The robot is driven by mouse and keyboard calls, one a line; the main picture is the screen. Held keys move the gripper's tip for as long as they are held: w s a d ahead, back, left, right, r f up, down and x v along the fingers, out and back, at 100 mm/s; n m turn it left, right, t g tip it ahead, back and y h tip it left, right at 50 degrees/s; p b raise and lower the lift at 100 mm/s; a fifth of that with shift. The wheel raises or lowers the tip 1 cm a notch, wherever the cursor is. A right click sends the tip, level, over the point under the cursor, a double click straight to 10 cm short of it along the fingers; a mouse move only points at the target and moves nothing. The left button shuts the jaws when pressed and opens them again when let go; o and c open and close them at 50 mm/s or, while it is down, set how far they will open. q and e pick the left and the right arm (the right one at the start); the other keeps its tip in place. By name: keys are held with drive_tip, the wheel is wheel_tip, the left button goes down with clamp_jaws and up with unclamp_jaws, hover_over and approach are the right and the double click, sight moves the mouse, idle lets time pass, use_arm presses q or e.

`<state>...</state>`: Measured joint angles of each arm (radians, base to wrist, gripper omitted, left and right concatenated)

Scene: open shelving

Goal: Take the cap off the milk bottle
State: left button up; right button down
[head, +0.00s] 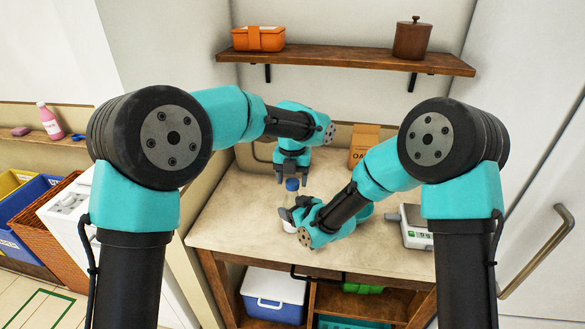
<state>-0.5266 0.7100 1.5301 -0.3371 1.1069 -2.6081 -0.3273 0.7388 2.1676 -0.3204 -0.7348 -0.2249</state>
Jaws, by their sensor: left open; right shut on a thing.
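The milk bottle (291,199) stands on the counter, pale with a blue cap (292,185) on top. My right gripper (288,213) is shut on the lower part of the bottle and hides some of it. My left gripper (292,178) points down from above, open, with its fingers at about the height of the cap. I cannot tell whether the fingers touch the cap.
The counter (230,215) is clear to the left of the bottle. A paper bag (363,145) stands at the back, and a scale (415,228) is at the right. Above is a wall shelf (345,59) with an orange box (258,38) and a brown canister (412,40).

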use_arm(q)
drive_tip(key=shift+f, duration=0.35)
drive_tip(key=shift+c, duration=0.2)
drive_tip(key=c, duration=1)
